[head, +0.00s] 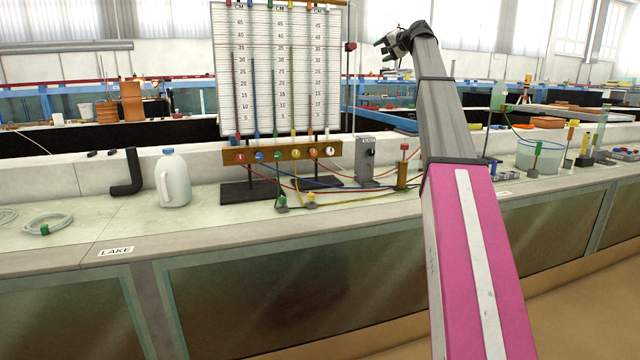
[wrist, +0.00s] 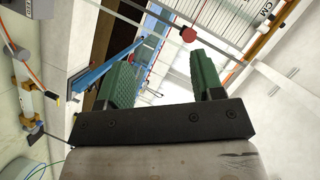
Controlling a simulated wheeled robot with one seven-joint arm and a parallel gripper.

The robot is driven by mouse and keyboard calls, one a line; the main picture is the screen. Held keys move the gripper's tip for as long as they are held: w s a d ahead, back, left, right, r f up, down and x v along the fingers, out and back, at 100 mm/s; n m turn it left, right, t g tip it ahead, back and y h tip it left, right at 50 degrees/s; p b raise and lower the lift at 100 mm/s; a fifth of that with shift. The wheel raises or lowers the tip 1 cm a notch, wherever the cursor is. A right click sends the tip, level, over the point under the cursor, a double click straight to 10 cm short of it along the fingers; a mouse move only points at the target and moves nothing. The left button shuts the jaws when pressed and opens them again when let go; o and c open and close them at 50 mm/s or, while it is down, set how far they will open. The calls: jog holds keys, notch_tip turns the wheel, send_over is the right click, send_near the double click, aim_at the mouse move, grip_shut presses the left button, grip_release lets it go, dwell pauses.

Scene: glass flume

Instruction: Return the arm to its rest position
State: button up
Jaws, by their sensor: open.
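My arm rises from the lower right of the head view, its pink and grey links reaching up over the bench. My gripper (head: 384,48) is at the arm's far end, high above the bench and right of the manometer board (head: 280,75). In the wrist view my gripper (wrist: 162,82) shows two green ridged fingers standing apart with nothing between them. The gripper touches nothing that I can see.
The white bench top (head: 90,225) holds a white jug (head: 173,180), a black elbow pipe (head: 128,174), a grey box (head: 365,158) and a clear water tub (head: 540,155). Coloured tubes run from the board's base. The air above the bench left of the board is clear.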

jog(key=s+a+f+g+h, duration=0.15)
jog(key=s+f, duration=0.35)
jog(key=f, duration=1.3)
jog(key=s+a+f+n+g+h, duration=0.1)
jog(key=s+a+f+g, duration=0.3)
jog(key=f, duration=1.3)
jog(key=s+d+f+g+h, duration=0.15)
jog(key=s+f, duration=0.45)
jog(key=f, duration=1.2)
jog(key=s+a+f+n+g+h, duration=0.1)
jog(key=s+f+n+g+h, duration=0.2)
jog(key=s+f, duration=2.7)
jog(key=s+g+h, duration=0.1)
jog(key=s+g, duration=0.1)
jog(key=s, duration=0.2)
jog(key=shift+a+h, duration=0.2)
jog(key=shift+h, duration=0.2)
jog(key=shift+o, duration=0.4)
jog(key=shift+f, duration=0.1)
